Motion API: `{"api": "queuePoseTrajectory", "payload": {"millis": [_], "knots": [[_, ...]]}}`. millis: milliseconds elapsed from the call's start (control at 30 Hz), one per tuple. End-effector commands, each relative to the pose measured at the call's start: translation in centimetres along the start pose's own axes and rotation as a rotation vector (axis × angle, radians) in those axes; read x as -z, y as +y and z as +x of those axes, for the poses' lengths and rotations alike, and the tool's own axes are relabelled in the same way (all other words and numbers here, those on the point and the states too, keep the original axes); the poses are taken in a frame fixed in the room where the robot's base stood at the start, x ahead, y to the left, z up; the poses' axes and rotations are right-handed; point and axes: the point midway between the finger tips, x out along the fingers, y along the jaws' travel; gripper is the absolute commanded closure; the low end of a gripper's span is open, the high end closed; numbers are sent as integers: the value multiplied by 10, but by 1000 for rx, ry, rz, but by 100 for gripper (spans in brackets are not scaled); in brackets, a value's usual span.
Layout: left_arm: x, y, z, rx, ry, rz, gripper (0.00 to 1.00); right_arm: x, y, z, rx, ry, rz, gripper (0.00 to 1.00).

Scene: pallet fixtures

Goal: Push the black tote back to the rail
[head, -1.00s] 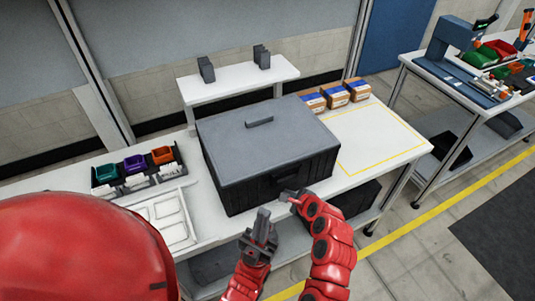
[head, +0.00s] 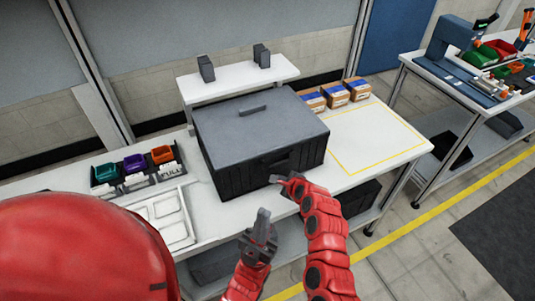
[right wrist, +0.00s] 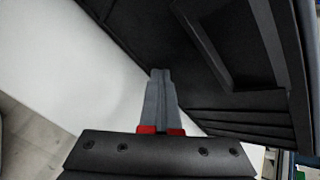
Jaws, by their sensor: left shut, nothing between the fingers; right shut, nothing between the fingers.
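The black tote (head: 262,128), with a grey lid and a handle on top, sits on the white table against or just in front of the raised white shelf; I cannot tell if they touch. I cannot make out a separate rail; the tote hides the table behind it. My right gripper (head: 280,181) is shut and empty at the tote's front face, low near the handle recess. In the right wrist view its fingertips (right wrist: 160,76) overlap the black wall (right wrist: 150,30); contact is likely but not certain. My left gripper (head: 262,222) is shut and empty, in front of the table edge.
The white shelf (head: 215,88) bears dark brackets. Several small cartons (head: 335,95) stand right of the tote. A yellow-outlined area (head: 375,138) on the right is clear. Coloured bins (head: 134,166) and a white tray (head: 165,215) lie to the left.

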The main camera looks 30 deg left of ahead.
Motion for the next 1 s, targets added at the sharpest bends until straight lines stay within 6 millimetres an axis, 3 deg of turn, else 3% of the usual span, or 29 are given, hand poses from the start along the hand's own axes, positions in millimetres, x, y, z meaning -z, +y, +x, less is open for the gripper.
{"api": "queuePoseTrajectory", "payload": {"millis": [1000], "knots": [[-8, 2, -46, 0, 0, 0, 100, -25, -25, 48, -1, 1, -2, 100]]}}
